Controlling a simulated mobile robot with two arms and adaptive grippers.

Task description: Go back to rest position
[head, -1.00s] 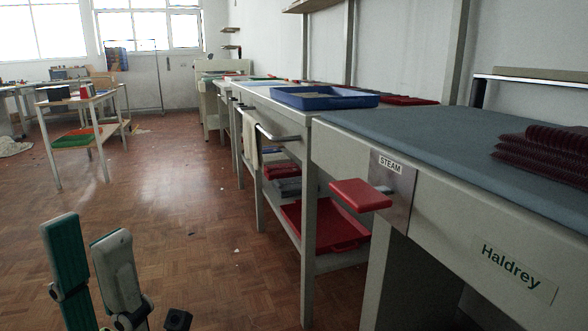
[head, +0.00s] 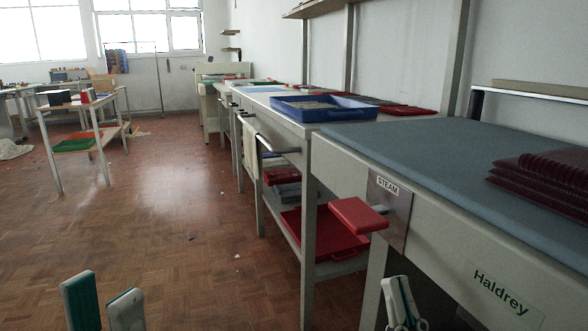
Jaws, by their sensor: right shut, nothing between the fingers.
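My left gripper (head: 103,296) shows at the bottom left of the head view, over the floor. Its two green-and-white fingers stand apart, with bare floor visible between them. My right gripper (head: 400,302) shows at the bottom, right of centre, in front of the pressing station's leg and below the red steam lever (head: 358,215). Its fingers are together and hold nothing. Both grippers are clear of the tables, and their lower parts are cut off by the picture edge.
A press table (head: 435,215) with a blue-grey top and folded maroon fabric (head: 545,180) stands at the right. Beyond it is a long bench with a blue tray (head: 325,117) and a red tray (head: 318,243) below. The wooden floor (head: 190,220) at left is open.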

